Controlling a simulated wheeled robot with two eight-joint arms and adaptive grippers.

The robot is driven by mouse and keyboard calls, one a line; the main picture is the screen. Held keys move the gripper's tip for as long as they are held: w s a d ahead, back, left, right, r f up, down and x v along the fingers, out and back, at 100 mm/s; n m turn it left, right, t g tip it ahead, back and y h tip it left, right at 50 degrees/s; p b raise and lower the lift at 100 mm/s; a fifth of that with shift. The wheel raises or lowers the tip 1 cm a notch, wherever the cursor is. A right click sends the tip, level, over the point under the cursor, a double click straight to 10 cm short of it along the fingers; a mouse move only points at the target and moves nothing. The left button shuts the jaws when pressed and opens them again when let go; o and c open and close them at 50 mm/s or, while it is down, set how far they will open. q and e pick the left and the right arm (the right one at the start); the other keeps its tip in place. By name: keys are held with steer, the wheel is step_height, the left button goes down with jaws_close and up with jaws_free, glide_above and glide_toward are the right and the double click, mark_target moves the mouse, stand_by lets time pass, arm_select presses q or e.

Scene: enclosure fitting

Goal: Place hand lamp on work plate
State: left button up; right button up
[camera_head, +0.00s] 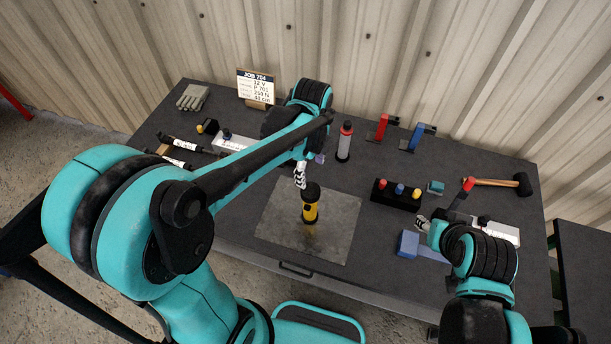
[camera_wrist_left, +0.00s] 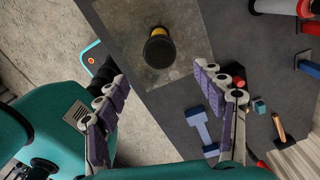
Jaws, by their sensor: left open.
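The hand lamp (camera_head: 311,207), yellow with a black head, stands upright on the grey metal work plate (camera_head: 275,236). In the left wrist view the lamp (camera_wrist_left: 158,50) shows from above as a round black head with a yellow rim, on the plate (camera_wrist_left: 120,25). My left gripper (camera_head: 300,176) is just behind the lamp in the head view. In the left wrist view the gripper (camera_wrist_left: 155,88) has its fingers spread wide, with nothing between them, and the lamp is apart from them. My right gripper (camera_head: 424,224) is at the right, beside the blue block; its jaws are too small to judge.
A black rack with several coloured-top pieces (camera_head: 398,194) stands right of the plate, near a blue block (camera_head: 408,243) and a mallet (camera_head: 491,183). A red-topped bottle (camera_head: 345,141), a job card (camera_head: 255,87) and gloves (camera_head: 192,97) stand or lie toward the back.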

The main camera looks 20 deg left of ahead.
arm_select(q)
steer(key=s+a+r+n+t, duration=0.2)
steer(key=s+n, duration=0.3)
steer(key=n, duration=0.5)
steer(key=s+a+r+n+t, duration=0.2)
steer(key=s+n+t, duration=0.3)
steer(key=n, duration=0.6)
steer(key=shift+s+a+r, duration=0.2)
steer(key=shift+a+r, duration=0.1)
steer(key=shift+r, duration=0.6)
step_height(320, 180, down, 17)
steer(key=b, duration=1.7)
